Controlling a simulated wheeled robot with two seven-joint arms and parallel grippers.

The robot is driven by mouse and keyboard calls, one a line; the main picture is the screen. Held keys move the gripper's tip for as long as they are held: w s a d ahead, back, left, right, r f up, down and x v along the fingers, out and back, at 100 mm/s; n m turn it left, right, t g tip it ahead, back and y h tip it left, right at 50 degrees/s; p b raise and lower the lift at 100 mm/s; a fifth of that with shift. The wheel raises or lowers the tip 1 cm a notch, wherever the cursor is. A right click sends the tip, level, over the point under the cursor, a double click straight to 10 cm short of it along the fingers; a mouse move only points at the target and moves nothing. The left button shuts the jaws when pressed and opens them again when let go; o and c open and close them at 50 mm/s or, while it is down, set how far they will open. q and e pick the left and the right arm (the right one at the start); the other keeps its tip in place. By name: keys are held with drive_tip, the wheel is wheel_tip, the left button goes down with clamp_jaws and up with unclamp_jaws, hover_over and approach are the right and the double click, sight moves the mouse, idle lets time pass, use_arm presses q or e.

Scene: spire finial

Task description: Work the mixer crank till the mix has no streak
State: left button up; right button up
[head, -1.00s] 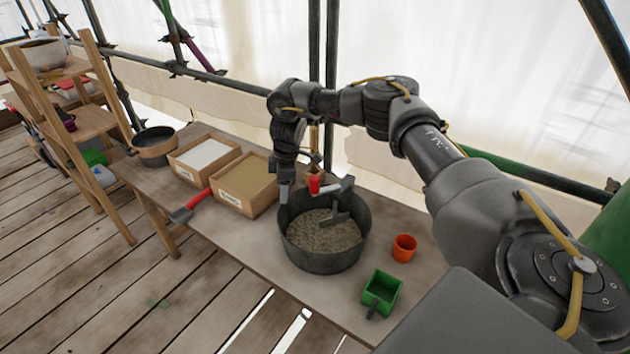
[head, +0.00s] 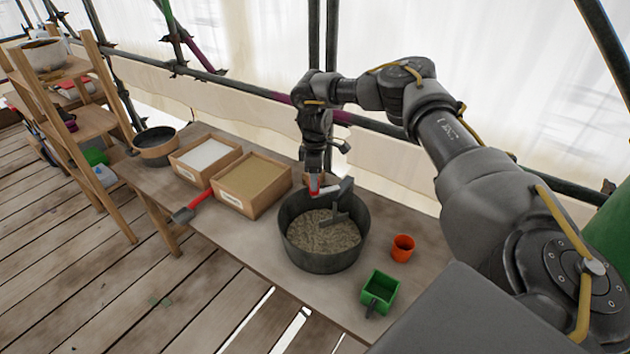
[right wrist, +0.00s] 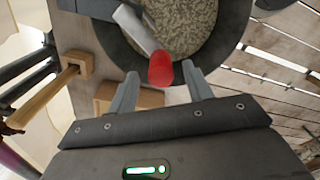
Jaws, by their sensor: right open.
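The mixing tub (head: 322,262) is a dark round tub on the bench, holding a grey-brown speckled mix (head: 322,236). A grey paddle and crank arm (head: 344,200) stand over its back part. The crank's red handle (head: 314,183) is at the tub's back rim. My right gripper (head: 314,190) is over the handle. In the right wrist view the red handle (right wrist: 160,69) lies between the tips of the open jaws (right wrist: 161,84), with a gap visible on each side. My left gripper is not in view.
Left of the tub are a box of sand (head: 240,205), a box of white powder (head: 190,175), a red-handled trowel (head: 190,207) and a dark pan (head: 157,155). Right of it are an orange cup (head: 402,248) and a green scoop (head: 379,292). Scaffold poles stand behind the bench.

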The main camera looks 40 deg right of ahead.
drive_tip(key=shift+f+p, duration=0.3)
drive_tip(key=shift+f, duration=1.3)
clamp_jaws()
